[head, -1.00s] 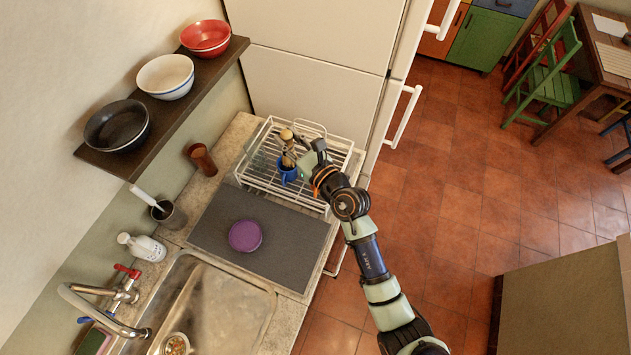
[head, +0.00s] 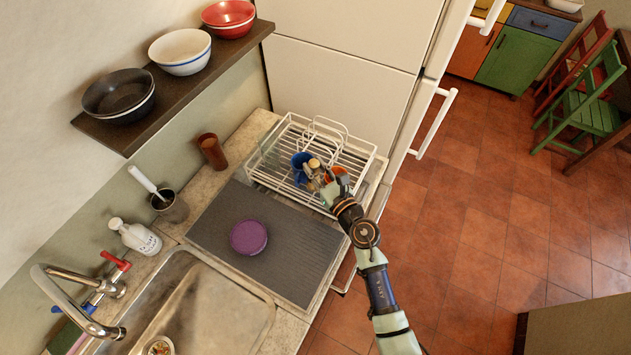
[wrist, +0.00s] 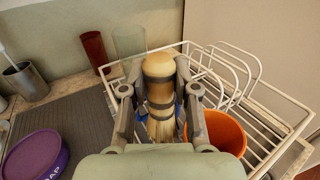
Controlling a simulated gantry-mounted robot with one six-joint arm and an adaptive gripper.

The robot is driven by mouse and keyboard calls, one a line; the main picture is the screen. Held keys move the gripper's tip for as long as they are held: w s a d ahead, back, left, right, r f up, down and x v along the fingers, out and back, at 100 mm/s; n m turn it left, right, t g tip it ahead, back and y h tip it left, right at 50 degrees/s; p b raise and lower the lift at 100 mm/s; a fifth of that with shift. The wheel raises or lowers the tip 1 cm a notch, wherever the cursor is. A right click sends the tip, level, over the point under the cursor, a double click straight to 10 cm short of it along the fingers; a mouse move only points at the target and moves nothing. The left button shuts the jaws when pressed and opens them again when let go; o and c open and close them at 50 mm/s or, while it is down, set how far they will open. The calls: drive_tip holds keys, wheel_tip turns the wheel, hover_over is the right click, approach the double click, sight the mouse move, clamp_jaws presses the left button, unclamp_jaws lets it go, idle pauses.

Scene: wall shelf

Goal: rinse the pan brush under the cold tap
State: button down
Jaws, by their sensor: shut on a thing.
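The pan brush (wrist: 159,88) has a pale wooden handle with dark bands. My gripper (head: 318,178) is shut on it, with one finger on each side in the wrist view (wrist: 160,104). Its top (head: 314,163) shows in the head view, over the dish rack; its bristle end is hidden. A blue cup (head: 299,163) stands in the rack just left of the brush. Whether the brush's lower end is inside it I cannot tell. The tap (head: 70,300) arches over the sink (head: 225,300) at lower left, with a red handle (head: 116,260) and a blue handle (head: 93,303).
An orange cup (wrist: 225,130) stands in the wire rack (head: 262,178), close to the gripper's right. A purple tub (head: 248,237) sits on the grey mat (head: 295,255). A soap bottle (head: 135,237), grey cup (head: 172,208) and brown tumbler (head: 212,151) line the wall under a bowl shelf (head: 190,90).

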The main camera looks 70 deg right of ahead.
sight(317, 178)
drive_tip(key=shift+f+b, duration=1.45)
drive_tip(key=shift+f, duration=0.6)
drive_tip(key=shift+f, duration=0.2)
drive_tip(key=c, duration=0.9)
unclamp_jaws()
